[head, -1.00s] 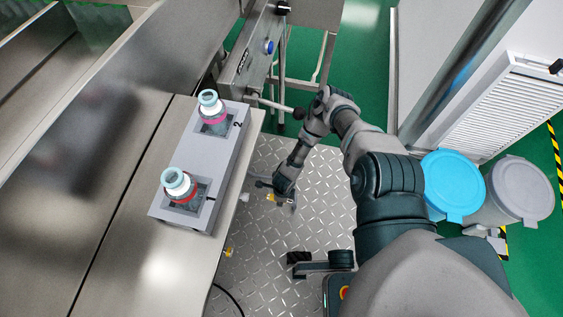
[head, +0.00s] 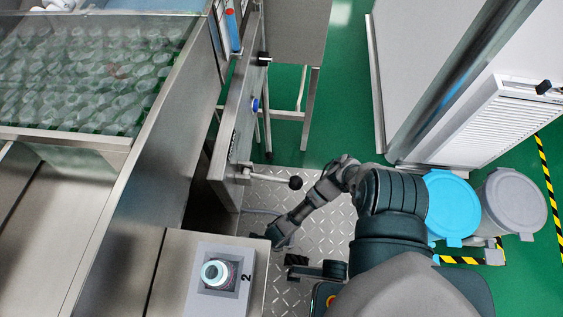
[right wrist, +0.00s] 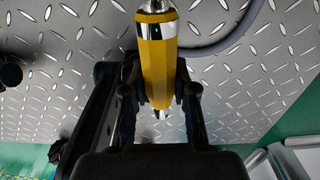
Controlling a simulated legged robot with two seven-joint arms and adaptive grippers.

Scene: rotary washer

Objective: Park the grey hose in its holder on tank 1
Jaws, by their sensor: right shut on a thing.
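My right gripper (right wrist: 157,95) is shut on a yellow connector (right wrist: 157,65) with a silver collar. A grey hose (right wrist: 218,38) curves behind the connector, above the diamond-plate floor; I cannot tell how they join. In the head view my right gripper (head: 278,236) hangs low beside the steel table's edge; the connector is hidden there. On that table a grey block (head: 231,252) marked "2" holds a bottle (head: 215,273) with a pale teal cap. I cannot make out tank 1 or the holder. My left gripper is not in view.
A steel machine panel with a blue button (head: 255,104) and a lever with a black knob (head: 295,182) stand ahead of my right arm. Clear bottles (head: 85,75) fill a tray at upper left. A blue-lidded bin (head: 454,205) and a grey-lidded bin (head: 514,203) stand at right.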

